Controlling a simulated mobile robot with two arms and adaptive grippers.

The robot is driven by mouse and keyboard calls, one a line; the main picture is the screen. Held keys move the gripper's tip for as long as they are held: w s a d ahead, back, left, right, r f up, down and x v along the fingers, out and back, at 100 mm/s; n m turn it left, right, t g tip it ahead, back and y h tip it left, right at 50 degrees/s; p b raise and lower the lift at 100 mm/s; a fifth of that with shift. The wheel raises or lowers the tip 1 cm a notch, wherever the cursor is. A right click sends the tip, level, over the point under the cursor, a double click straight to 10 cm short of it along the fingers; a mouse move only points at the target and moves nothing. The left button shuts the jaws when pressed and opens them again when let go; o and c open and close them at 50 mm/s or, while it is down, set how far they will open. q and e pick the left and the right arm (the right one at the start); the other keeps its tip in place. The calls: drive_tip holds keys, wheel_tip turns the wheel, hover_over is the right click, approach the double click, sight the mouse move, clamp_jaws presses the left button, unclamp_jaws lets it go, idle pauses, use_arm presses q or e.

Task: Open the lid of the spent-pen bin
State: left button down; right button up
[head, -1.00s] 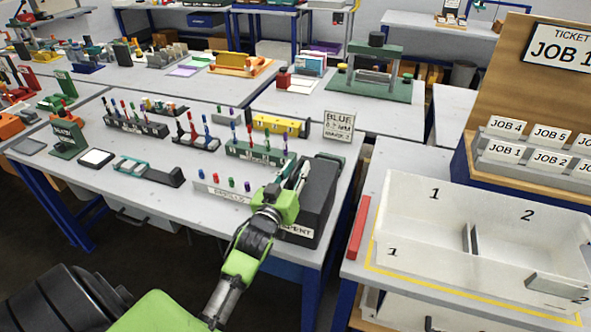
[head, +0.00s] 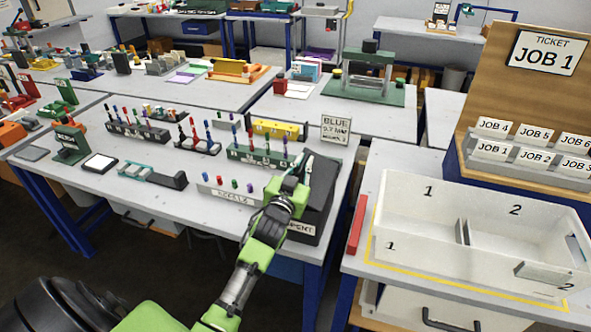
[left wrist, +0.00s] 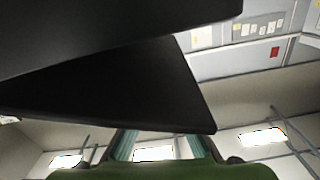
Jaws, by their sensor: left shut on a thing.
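The spent-pen bin (head: 308,218) is a dark box with a white label ending in "PENT", at the front right corner of the workbench. Its dark lid (head: 323,183) shows as a sloping panel on top. My left gripper (head: 299,172) is at the lid's left edge, shut on it. In the left wrist view, a large dark panel, which looks like the lid (left wrist: 150,85), fills the upper left. My green gripper body shows at the bottom there. The fingertips are partly hidden, and how far the lid is raised is hard to tell. My right gripper is not in view.
A white refills rack (head: 228,192) with coloured pieces stands just left of the bin. A green pen rack (head: 262,157) and a "BLUE" sign (head: 335,129) are behind. A white divided tray (head: 400,215) is on the table to the right, across a gap.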

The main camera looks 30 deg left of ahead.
sight(316, 180)
use_arm(q)
drive_tip(key=shift+w+d+r+m+p, duration=0.15)
drive_tip(key=shift+d+r+m+p, duration=0.35)
drive_tip(key=shift+d+r+m, duration=0.35)
drive_tip(key=d+m, duration=0.1)
drive_tip(key=d+r+m+p, duration=0.1)
drive_tip(key=m, duration=0.1)
drive_tip(key=shift+w+r, duration=0.15)
drive_tip(key=shift+w, duration=0.15)
drive_tip(key=d+m, duration=0.3)
drive_tip(key=shift+w+r+m, duration=0.35)
drive_tip(key=shift+r, duration=0.05)
drive_tip(key=shift+w+d+f+m, duration=0.1)
drive_tip(key=shift+w+d+m, duration=0.15)
drive_tip(key=shift+d+m, duration=0.75)
drive_tip(key=shift+w+d+f+m, duration=0.1)
drive_tip(key=shift+w+d+m, duration=0.1)
drive_tip(key=shift+d+m, duration=0.75)
drive_tip(key=c, duration=2.1)
unclamp_jaws()
drive_tip(key=shift+c, duration=0.2)
